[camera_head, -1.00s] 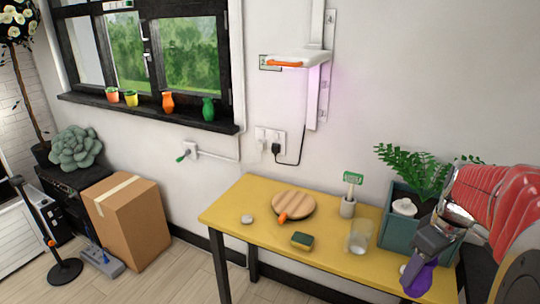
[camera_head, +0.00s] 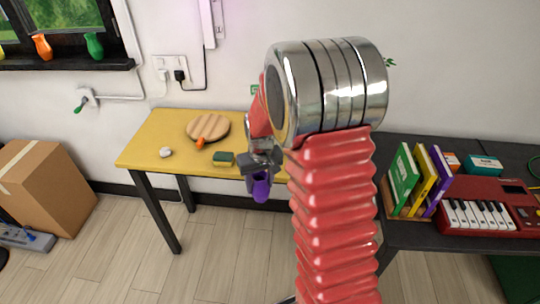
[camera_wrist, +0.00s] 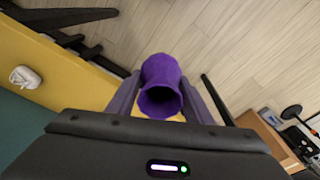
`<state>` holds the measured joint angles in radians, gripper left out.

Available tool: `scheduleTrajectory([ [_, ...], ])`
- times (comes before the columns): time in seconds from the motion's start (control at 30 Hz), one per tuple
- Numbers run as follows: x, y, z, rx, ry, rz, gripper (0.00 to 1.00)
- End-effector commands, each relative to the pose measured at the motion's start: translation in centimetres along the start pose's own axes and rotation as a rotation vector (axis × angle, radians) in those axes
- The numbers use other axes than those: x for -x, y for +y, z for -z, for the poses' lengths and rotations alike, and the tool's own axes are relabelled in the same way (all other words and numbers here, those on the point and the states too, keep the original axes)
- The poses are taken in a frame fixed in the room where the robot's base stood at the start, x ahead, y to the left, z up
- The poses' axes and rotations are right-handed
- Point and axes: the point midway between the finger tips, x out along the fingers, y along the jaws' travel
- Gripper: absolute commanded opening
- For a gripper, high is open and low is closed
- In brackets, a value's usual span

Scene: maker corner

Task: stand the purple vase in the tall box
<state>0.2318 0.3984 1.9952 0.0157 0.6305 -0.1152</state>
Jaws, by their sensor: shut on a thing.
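The purple vase (camera_head: 261,190) hangs below my gripper (camera_head: 262,174), which is shut on it. In the head view it is off the front edge of the yellow table, above the floor. The wrist view shows the vase (camera_wrist: 161,72) between both fingers, its dark open mouth towards the camera. A brown cardboard box (camera_head: 48,190) stands on the floor at the far left, apart from the vase.
The yellow table (camera_head: 150,140) holds a round wooden board (camera_head: 208,126), a sponge (camera_head: 223,158) and a white lump (camera_head: 166,153). A dark table (camera_head: 405,232) with books and a red keyboard (camera_head: 490,212) is at right. My arm hides the middle. Floor between box and table is clear.

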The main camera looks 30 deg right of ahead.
Motion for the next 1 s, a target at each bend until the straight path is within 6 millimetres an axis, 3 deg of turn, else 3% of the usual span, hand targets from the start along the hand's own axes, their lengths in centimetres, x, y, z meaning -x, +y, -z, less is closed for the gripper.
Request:
scheduleTrajectory([
  [0.03,-1.5,-2.0,-0.2,0.017,-0.006,0.003,0.2],
  [0.2,-5.5,-7.5,-1.1,0.068,-0.003,0.01,0.2],
  [0.4,-8.1,-11.3,-2.5,0.12,0.001,0.017,0.2],
  [1.0,-8.4,-11.9,-2.7,0.129,0.003,0.018,0.2],
])
